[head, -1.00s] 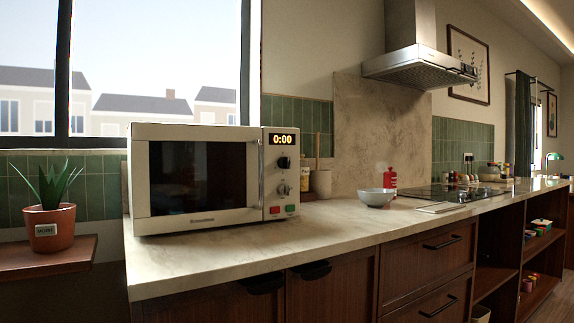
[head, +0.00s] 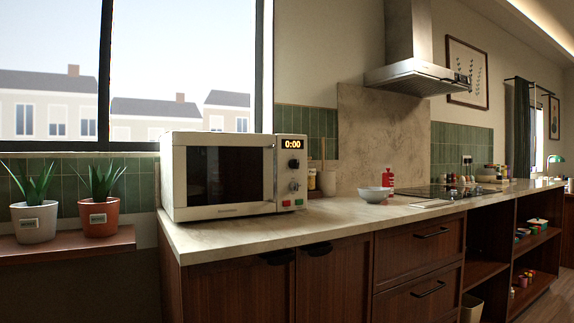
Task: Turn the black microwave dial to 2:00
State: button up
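The cream microwave (head: 227,175) stands at the left end of the counter with its door shut. Its display (head: 293,144) reads 0:00. The black dial (head: 294,163) is just below the display on the right-hand panel. A second, silvery dial (head: 295,187) sits lower, above a red button (head: 286,203) and a green button (head: 299,202). The pointer marking on the black dial is too small to read. My gripper is not in view.
The stone counter (head: 240,239) runs right to a bowl (head: 374,194), a red bottle (head: 388,182) and a hob (head: 437,191). Behind the microwave stand a utensil pot (head: 328,182) and jars. A wooden shelf (head: 66,246) at left holds two potted plants. The counter's front is clear.

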aim_at(293, 164)
jog(key=z, duration=0.1)
jog(key=i, duration=1)
jog(key=z, duration=0.5)
